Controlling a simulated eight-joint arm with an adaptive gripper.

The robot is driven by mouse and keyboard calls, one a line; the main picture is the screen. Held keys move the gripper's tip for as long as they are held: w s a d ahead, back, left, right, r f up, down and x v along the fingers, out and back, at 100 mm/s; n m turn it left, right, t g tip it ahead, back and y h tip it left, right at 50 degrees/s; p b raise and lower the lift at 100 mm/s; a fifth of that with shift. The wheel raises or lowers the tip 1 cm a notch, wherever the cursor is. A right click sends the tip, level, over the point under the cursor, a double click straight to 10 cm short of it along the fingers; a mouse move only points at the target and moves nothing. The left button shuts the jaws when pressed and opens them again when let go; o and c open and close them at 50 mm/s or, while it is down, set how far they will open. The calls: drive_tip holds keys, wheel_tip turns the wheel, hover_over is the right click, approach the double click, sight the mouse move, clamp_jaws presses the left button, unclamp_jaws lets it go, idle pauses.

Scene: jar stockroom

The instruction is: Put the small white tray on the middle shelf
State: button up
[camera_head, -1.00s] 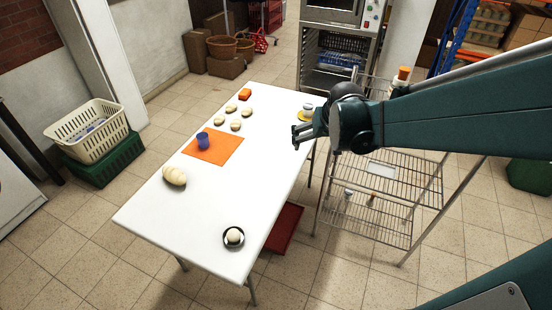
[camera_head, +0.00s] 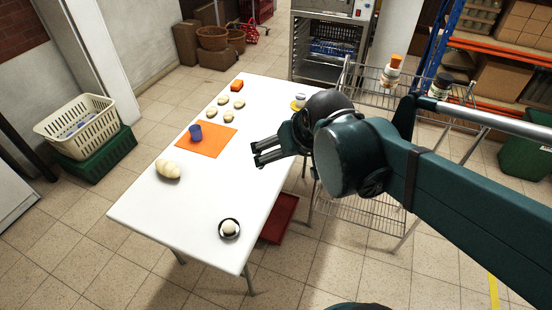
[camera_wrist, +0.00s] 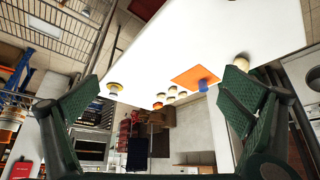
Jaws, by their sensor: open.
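The wire rack (camera_head: 362,211) stands right of the white table, partly behind my arm. Its top and bottom shelves show in part, while most of the middle shelf is hidden. A small white flat piece, perhaps the small white tray, lay on the middle shelf in the earlier head view. I cannot see it now. My gripper (camera_head: 257,153) is open and empty above the table's right side, its fingers pointing left. In the wrist view its two spread fingers (camera_wrist: 163,88) have nothing between them.
The white table (camera_head: 185,220) holds an orange mat (camera_head: 215,148), a blue cup (camera_head: 195,132), a pale loaf (camera_head: 168,170), several buns and a dark dish (camera_head: 229,236). Jars (camera_head: 391,72) stand on the rack's top shelf. A red tray (camera_head: 281,219) lies low beside the table.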

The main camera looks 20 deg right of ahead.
drive_tip(key=s+a+n, duration=0.1)
drive_tip(key=s+a, duration=0.3)
drive_tip(key=s, duration=0.1)
drive_tip(key=shift+s+a+r+y, duration=0.2)
drive_tip(key=shift+s+a+y, duration=0.1)
drive_tip(key=shift+s+y, duration=0.1)
idle(1.0)
